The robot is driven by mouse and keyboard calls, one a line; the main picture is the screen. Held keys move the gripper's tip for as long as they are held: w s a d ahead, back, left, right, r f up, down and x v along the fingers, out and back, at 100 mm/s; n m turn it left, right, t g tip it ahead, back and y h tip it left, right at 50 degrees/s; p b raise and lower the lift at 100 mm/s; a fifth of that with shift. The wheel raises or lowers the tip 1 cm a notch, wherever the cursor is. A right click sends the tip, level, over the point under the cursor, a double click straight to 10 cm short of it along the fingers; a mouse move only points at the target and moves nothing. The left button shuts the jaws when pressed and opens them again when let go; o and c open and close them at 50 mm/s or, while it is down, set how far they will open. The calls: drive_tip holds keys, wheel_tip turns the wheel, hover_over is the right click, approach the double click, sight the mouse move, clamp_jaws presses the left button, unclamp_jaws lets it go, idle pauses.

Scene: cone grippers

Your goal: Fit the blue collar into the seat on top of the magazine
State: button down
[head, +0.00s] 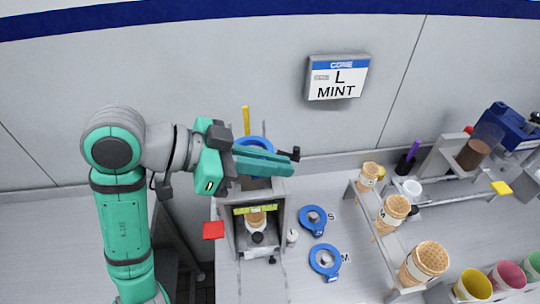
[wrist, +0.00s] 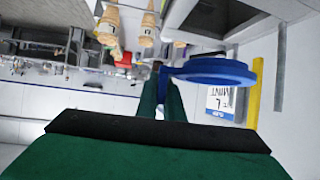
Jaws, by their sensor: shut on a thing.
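My gripper (head: 268,163) is shut on a blue collar (head: 252,143), a ring that sticks out behind the green fingers. In the wrist view the collar (wrist: 215,71) shows nearly edge-on, just beyond the fingertips (wrist: 172,104). The magazine (head: 279,212) is a grey upright frame with cones inside, below the gripper. In the head view the collar overlaps the top of the magazine. The fingers and collar hide the seat, and I cannot tell whether the collar touches it.
Two other blue collars, marked S (head: 314,220) and M (head: 325,262), lie on the bench right of the magazine. A yellow post (head: 246,121) rises behind it. A rack of cones (head: 393,212) stands farther right. A wall sign (head: 337,79) reads L MINT.

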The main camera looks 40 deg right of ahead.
sight(276, 194)
drive_tip(key=shift+f, duration=2.3)
drive_tip(key=shift+w+f, duration=0.1)
drive_tip(key=shift+f, duration=0.7)
drive_tip(key=c, duration=1.8)
unclamp_jaws()
drive_tip(key=shift+s+f, duration=0.1)
drive_tip(key=shift+s, duration=0.15)
drive_tip(key=v, duration=1.1)
drive_tip(key=shift+w, duration=0.2)
